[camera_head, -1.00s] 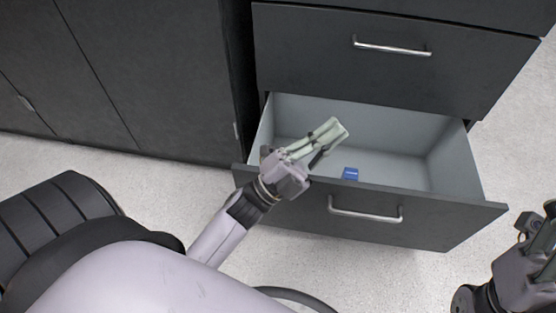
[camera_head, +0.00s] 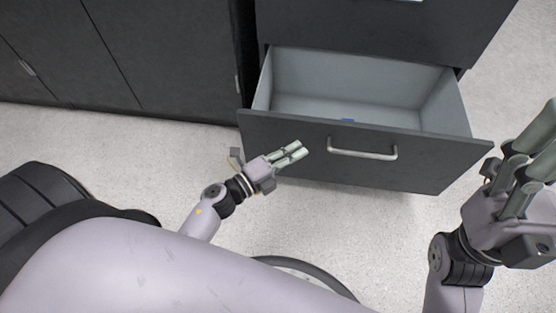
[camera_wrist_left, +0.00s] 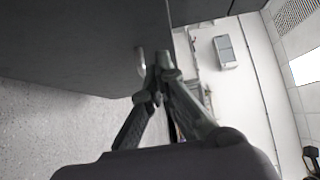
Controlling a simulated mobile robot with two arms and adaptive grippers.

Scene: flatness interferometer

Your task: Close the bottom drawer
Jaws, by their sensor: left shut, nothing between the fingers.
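The bottom drawer (camera_head: 270,133) stands open, its dark front pulled out toward me and its grey interior showing. A silver bar handle (camera_head: 362,153) sits on the front; a handle also shows just beyond the fingertips in the left wrist view (camera_wrist_left: 141,62). My left gripper (camera_head: 298,151) is shut and empty, in front of the drawer front and left of the handle. I cannot tell whether it touches the front. My right gripper (camera_head: 535,150) is to the right of the drawer, its fingers spread and empty.
A small blue item (camera_head: 347,121) lies inside the drawer, mostly hidden by its front. Another drawer (camera_head: 385,30) above is shut. Dark cabinet doors (camera_head: 160,60) stand at the left.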

